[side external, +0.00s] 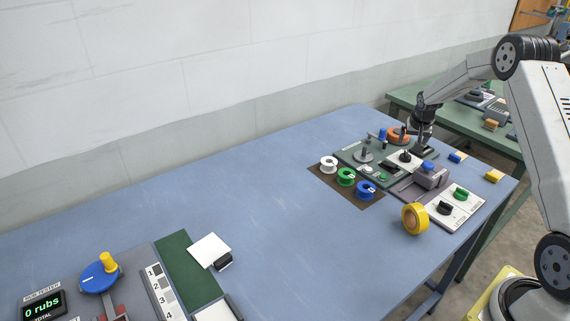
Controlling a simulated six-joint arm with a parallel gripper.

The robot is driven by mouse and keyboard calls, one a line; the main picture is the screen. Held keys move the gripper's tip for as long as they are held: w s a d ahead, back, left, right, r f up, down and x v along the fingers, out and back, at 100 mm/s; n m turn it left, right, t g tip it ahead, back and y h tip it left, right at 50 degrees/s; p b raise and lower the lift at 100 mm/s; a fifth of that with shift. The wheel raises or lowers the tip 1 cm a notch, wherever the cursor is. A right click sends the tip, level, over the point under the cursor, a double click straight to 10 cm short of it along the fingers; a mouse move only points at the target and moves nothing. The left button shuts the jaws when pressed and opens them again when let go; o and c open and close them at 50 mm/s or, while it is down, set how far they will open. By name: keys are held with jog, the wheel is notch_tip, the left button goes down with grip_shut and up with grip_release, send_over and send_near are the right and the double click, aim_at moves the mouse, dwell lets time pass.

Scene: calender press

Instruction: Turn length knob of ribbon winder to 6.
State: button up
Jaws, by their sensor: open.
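What looks like the ribbon winder (345,156), a dark green base with fittings, stands at the right end of the blue table. A small black knob (405,157) sits on a pale plate on it and may be the length knob; its numbers are too small to read. My gripper (424,146) points down over the back right part of the winder, to the right of that knob. It is open, and I see nothing held. Its fingertips are small and dark here, so I cannot tell whether they touch anything.
White, green and blue spools (346,177) stand on a brown mat in front of the winder. A yellow roll (414,219) and a white panel with black and green knobs (461,194) are nearby. A rub tester (100,276) stands front left. The table's middle is clear.

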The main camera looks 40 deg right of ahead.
aim_at(407, 153)
jog(key=shift+f, duration=0.2)
jog(key=shift+x, duration=3.75)
jog(key=shift+d, duration=0.1)
jog(key=shift+r, duration=0.1)
jog(key=c, duration=1.3)
